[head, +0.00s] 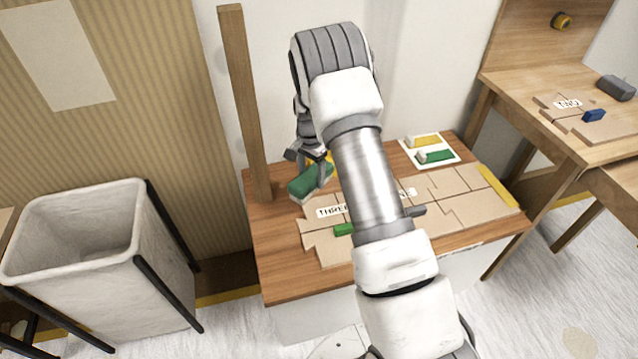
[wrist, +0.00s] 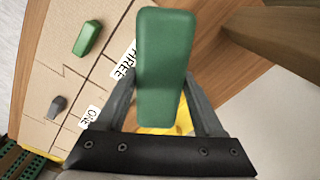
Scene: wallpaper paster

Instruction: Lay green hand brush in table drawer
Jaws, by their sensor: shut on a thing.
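The green hand brush (head: 308,183) is held over the left part of the wooden table (head: 285,280), near the upright post. My gripper (head: 316,172) is shut on it. In the wrist view the brush (wrist: 163,50) fills the space between the two fingers of my gripper (wrist: 160,90), its long green side facing the camera. Something yellow (wrist: 165,131) shows behind the brush; its kind is unclear. I cannot make out the table drawer; my arm covers much of the table's middle and front.
Cardboard pieces (head: 450,195) with labels, a small green block (head: 343,229) and a dark grey piece (head: 416,210) lie on the table. A card (head: 436,142) pictures brushes. A post (head: 246,100) rises at left, beside a bin (head: 85,235). A second table (head: 505,92) stands right.

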